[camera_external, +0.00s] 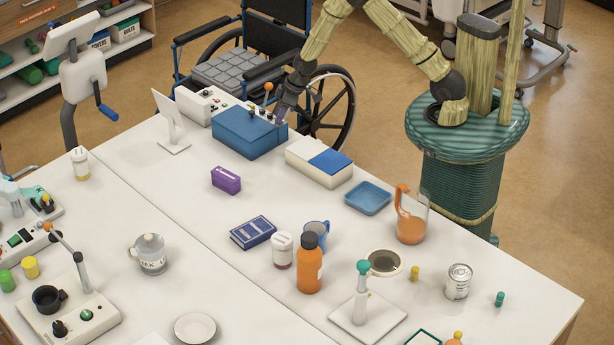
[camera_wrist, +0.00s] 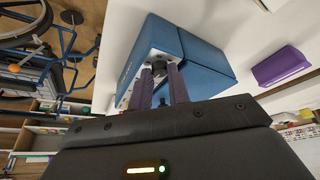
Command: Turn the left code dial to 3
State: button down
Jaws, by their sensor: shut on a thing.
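A blue box (camera_external: 238,136) stands at the far edge of the white table. In the wrist view the blue box (camera_wrist: 195,55) shows a pale panel (camera_wrist: 150,38) with small dark parts on it. My gripper (camera_external: 281,116) is at the far right end of this box. In the wrist view my gripper (camera_wrist: 158,70) has its two purple-grey fingers close around a small dark dial (camera_wrist: 157,66) at the panel. The fingers hide part of the panel. I cannot read the dial's number or tell for sure which dial it is.
A white control box (camera_external: 203,104) stands just behind left of the blue box. A white-and-blue box (camera_external: 310,167) is close on the right. A purple box (camera_external: 226,180) lies in front, also in the wrist view (camera_wrist: 282,66). A wheelchair (camera_external: 262,62) stands beyond the table.

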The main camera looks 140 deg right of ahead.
jog(key=m, duration=0.1)
jog(key=m+g, duration=0.1)
jog(key=m, duration=0.1)
jog(key=m+h+p, duration=0.1)
jog(key=m, duration=0.1)
jog(key=shift+w+a+r+g, duration=0.1)
jog(key=shift+w+g, duration=0.15)
jog(key=shift+g, duration=0.15)
jog(key=c, duration=1.6)
grip_release()
jog(key=v, duration=1.7)
jog(key=shift+a+r, duration=0.1)
